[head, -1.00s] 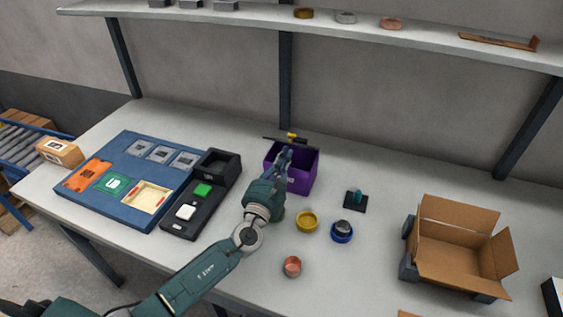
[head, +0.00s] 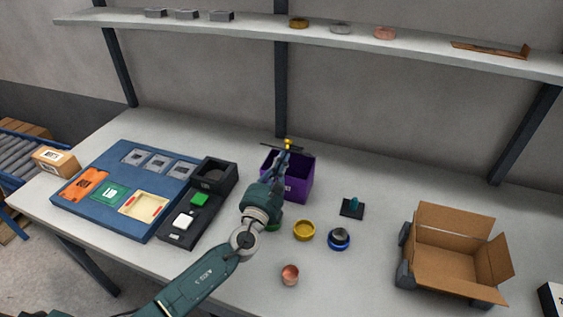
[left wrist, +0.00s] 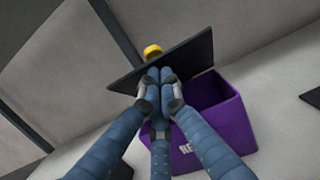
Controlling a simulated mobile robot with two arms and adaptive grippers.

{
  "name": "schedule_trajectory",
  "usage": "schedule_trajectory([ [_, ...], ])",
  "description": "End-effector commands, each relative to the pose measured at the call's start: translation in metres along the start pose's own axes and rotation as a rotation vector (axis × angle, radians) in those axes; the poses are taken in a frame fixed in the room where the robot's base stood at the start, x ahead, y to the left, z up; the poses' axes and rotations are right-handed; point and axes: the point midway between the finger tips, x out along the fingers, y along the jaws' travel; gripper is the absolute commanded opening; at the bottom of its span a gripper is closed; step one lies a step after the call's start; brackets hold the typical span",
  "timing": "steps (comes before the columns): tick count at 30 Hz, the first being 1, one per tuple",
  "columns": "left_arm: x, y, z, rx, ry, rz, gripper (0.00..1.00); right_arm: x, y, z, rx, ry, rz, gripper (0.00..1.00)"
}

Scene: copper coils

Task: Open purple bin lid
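The purple bin (head: 299,186) stands on the table, and its inside shows from above. It also shows in the left wrist view (left wrist: 222,122). Its dark flat lid (left wrist: 193,58) is raised and tilted at the bin's far side, with a yellow knob (left wrist: 152,50) beyond its upper edge. My left gripper (left wrist: 160,74) reaches over the bin with its fingers together against the lid's near face. Nothing shows between the fingertips. In the head view the left gripper (head: 285,153) covers part of the bin and lid. My right gripper is out of view.
A black holder (head: 196,215) and a blue tray (head: 120,215) lie left of the bin. A yellow ring (head: 304,230), a blue ring (head: 339,240), a copper coil (head: 290,274) and a small black stand (head: 351,207) are to the right. An open cardboard box (head: 450,262) is farther right.

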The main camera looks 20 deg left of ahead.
Motion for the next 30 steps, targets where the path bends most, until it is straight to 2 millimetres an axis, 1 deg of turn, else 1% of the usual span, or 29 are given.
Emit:
schedule_trajectory([
  [8, 0.014, 0.000, 0.020, 0.000, -0.002, 0.001, 0.00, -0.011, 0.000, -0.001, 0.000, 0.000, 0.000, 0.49],
  [16, 0.038, 0.000, 0.039, 0.001, -0.002, 0.001, 0.00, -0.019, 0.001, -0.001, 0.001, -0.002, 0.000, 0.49],
  [24, 0.066, 0.000, 0.050, 0.001, -0.003, 0.001, 0.00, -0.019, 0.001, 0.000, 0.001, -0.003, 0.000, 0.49],
  [30, 0.085, 0.000, 0.053, 0.000, -0.002, 0.000, 0.00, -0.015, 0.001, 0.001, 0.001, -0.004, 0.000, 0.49],
])
